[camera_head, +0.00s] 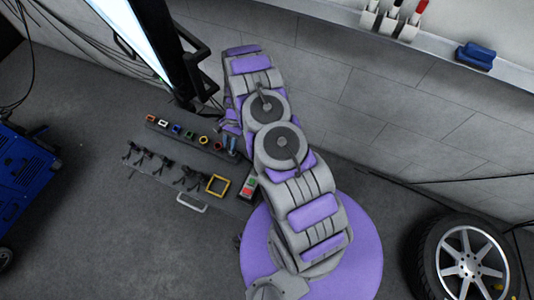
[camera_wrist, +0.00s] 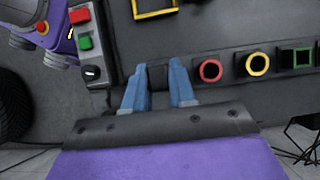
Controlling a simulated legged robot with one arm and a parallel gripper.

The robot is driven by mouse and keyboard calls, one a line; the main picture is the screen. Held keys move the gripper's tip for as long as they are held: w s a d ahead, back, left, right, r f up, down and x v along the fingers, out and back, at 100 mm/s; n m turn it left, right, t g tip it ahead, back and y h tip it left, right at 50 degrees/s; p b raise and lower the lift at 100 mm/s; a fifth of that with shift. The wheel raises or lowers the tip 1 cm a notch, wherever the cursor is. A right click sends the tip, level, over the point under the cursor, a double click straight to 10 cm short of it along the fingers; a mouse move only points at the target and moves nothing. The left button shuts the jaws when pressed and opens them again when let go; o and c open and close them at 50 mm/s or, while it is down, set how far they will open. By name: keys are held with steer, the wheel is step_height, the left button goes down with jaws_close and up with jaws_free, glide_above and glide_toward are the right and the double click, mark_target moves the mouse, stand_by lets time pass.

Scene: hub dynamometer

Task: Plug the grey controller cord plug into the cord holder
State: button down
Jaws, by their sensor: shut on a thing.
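My gripper (camera_wrist: 157,88) has two blue fingers shut on a small dark grey block, which looks like the grey controller cord plug (camera_wrist: 157,76). The fingers are over the dark panel, to the left of a row of coloured sockets. In the head view my gripper (camera_head: 232,143) shows small at the right end of that row, partly hidden by my arm. I cannot pick out the cord holder with certainty; the plug's front end and any contact with the panel are not clear. A grey controller box with red and green buttons (camera_wrist: 85,43) is left of my gripper; it also shows in the head view (camera_head: 249,187).
Red (camera_wrist: 210,71), yellow (camera_wrist: 257,64) and green (camera_wrist: 295,57) sockets lie right of my gripper. A yellow square frame (camera_head: 217,185) and several black plugs with cords (camera_head: 161,166) are on the cart. A screen (camera_head: 145,35) stands behind it, a wheel (camera_head: 468,262) at lower right.

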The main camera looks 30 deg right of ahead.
steer(key=s+a, duration=0.4)
steer(key=a, duration=0.1)
steer(key=shift+a, duration=0.2)
stand_by(0.7)
steer(key=shift+s, duration=0.1)
steer(key=shift+s+d+p, duration=0.3)
steer(key=shift+s+d, duration=0.9)
steer(key=shift+s, duration=0.6)
steer(key=shift+s+d+p, duration=0.35)
steer(key=shift+s+d, duration=0.9)
steer(key=shift+s, duration=0.5)
steer(key=shift+s+d+p, duration=0.3)
steer(key=shift+s+d, duration=0.9)
steer(key=shift+s, duration=0.6)
steer(key=shift+w+d, duration=0.1)
